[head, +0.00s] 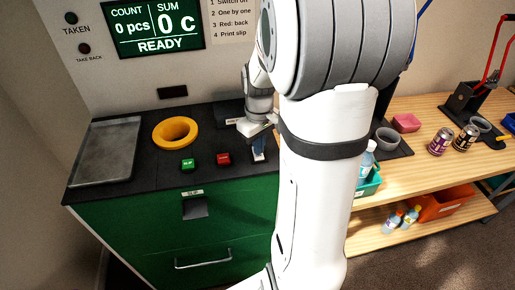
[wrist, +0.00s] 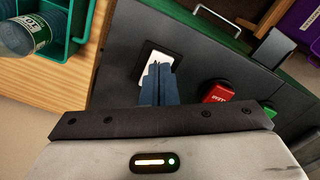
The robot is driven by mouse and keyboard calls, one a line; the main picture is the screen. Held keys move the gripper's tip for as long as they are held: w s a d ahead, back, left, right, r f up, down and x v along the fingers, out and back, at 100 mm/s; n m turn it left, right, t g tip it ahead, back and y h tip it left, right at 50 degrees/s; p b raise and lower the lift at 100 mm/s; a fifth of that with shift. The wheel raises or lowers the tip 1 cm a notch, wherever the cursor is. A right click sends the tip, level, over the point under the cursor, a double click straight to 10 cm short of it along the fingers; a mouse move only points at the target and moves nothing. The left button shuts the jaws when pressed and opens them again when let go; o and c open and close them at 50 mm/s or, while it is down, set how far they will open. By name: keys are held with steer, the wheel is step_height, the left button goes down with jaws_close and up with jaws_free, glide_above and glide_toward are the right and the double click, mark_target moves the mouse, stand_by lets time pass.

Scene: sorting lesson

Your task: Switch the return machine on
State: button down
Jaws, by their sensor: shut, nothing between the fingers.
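The return machine has a dark top (head: 130,168) over a green front. Its display (head: 153,25) is lit and reads 0 pcs, 0 c, READY. In the wrist view a white switch (wrist: 155,57) in a black frame lies on the dark top. My gripper (wrist: 158,68) is shut and empty, its blue fingertips over the switch and covering part of it. I cannot tell whether they touch it. In the head view my gripper (head: 259,158) is at the right end of the machine top; the switch is not clear there.
A red button (head: 223,159), a green button (head: 187,164), a yellow ring (head: 175,132) and a metal tray (head: 106,151) are on the machine top. At right, a wooden bench (head: 425,165) holds cans and a teal crate with a bottle (wrist: 30,35). My arm hides part of the scene.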

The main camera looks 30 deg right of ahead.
step_height(320, 180, up, 6)
steer(key=p, duration=0.3)
steer(key=shift+f+p, duration=0.1)
steer(key=shift+p, duration=0.25)
steer(key=s+a+r+m+t+b, duration=0.2)
steer(key=s+a+r, duration=0.3)
steer(key=s+a, duration=0.7)
steer(key=shift+s+m+t+b, duration=0.4)
steer(key=shift+s+t+b, duration=0.1)
steer(key=shift+t, duration=0.2)
